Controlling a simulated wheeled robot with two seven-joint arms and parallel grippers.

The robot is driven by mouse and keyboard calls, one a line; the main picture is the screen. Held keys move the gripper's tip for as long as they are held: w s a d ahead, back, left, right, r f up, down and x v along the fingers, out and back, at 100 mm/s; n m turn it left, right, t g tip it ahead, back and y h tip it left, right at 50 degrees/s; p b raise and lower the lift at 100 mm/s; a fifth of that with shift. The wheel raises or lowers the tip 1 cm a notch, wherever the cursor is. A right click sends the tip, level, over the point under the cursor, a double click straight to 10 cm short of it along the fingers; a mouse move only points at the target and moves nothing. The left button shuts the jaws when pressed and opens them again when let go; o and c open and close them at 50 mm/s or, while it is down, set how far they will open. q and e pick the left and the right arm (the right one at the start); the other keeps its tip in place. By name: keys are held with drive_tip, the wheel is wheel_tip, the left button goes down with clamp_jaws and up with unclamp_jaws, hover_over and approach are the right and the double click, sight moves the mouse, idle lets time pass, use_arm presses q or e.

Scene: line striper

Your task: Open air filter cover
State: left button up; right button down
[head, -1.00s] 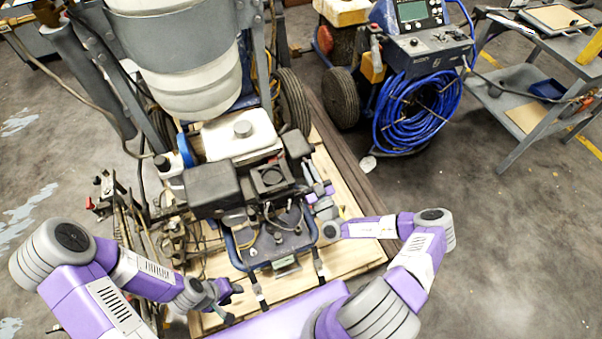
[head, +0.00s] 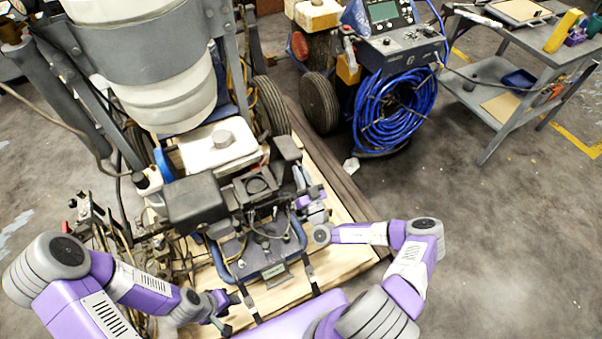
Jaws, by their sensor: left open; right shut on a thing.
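The engine of the line striper stands at the centre left, with a white fuel tank (head: 215,146) and dark housings in front of it. A dark box-shaped cover (head: 194,198) is on its left and a squarish black part (head: 257,186) is in the middle; I cannot tell for sure which is the air filter cover. My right gripper (head: 303,184) is at the engine's right side, shut on a part there; its fingertips and the held part are largely hidden. My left gripper (head: 229,308) is open and empty, low in front of the engine, apart from it.
The striper stands on a wooden pallet (head: 350,248). Levers and cables (head: 100,225) crowd the left side. Behind right are a blue hose coil (head: 395,112) on another machine and a grey cart (head: 490,75). The floor at right is clear.

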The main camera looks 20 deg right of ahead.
drive_tip(key=c, duration=1.2)
unclamp_jaws()
drive_tip(key=shift+o, duration=0.2)
drive_tip(key=p+v, duration=0.1)
drive_tip(key=v, duration=0.6)
drive_tip(key=shift+s, duration=0.25)
drive_tip(key=shift+f, duration=0.15)
